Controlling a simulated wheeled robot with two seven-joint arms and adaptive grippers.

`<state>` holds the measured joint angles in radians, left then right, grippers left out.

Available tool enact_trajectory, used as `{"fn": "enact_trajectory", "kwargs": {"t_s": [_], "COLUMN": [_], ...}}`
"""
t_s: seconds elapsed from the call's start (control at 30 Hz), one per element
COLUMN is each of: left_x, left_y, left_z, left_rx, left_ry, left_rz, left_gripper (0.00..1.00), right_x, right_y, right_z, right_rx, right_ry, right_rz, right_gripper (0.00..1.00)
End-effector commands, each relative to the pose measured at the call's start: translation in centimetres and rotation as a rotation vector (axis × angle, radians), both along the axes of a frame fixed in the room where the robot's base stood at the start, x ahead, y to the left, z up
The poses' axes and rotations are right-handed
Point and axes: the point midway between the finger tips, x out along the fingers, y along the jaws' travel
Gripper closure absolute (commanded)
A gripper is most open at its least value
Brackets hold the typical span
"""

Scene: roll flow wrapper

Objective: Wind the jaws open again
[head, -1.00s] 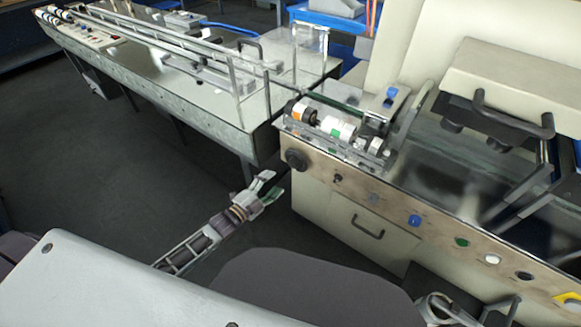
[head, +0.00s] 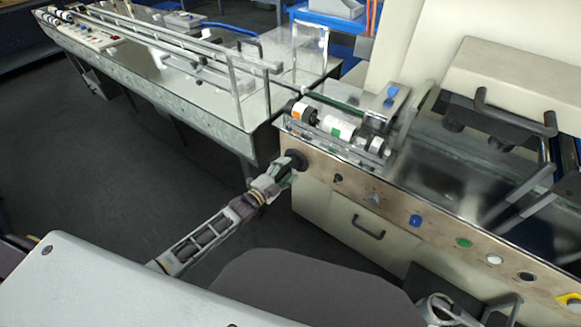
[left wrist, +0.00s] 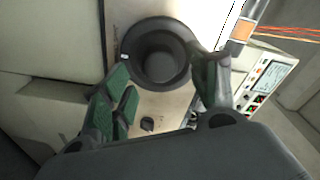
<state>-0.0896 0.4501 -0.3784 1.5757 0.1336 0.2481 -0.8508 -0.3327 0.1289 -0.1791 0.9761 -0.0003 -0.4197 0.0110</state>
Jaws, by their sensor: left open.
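A round black knob (head: 295,160) sits on the front panel of the wrapper, at its left end. In the left wrist view the knob (left wrist: 156,54) is large, with a small white mark on its left rim. My left gripper (head: 284,170) is open in front of the knob. In the left wrist view the green-padded fingers of my left gripper (left wrist: 165,92) stand to the left and right of the knob's lower part. I cannot tell whether they touch it. The jaws (head: 375,145) may be the roller unit on top; their opening is too small to tell. My right gripper is not in view.
Several buttons run along the front panel, among them a blue one (head: 415,221) and a green one (head: 463,242). A drawer handle (head: 368,227) juts out below. A long conveyor table (head: 215,112) stands at the left. The floor between is clear.

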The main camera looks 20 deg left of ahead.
Motion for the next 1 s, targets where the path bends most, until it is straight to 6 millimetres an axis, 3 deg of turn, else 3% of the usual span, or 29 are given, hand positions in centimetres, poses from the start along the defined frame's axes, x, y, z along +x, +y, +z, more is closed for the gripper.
{"fn": "enact_trajectory", "kwargs": {"t_s": [0.33,0.77,1.0], "left_x": [2.1,2.4,2.4], "left_y": [-1.0,-1.1,-1.1], "left_z": [0.1,0.0,0.0], "left_rx": [-0.002,-0.001,-0.001], "left_ry": [-0.002,-0.001,-0.001], "left_rz": [0.000,0.000,0.000], "left_gripper": [0.40,0.40,0.70], "right_x": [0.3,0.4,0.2], "right_y": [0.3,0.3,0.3], "right_z": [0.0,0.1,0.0], "right_rx": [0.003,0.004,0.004], "right_ry": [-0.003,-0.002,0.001], "right_rz": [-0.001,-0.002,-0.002], "right_gripper": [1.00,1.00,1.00]}}
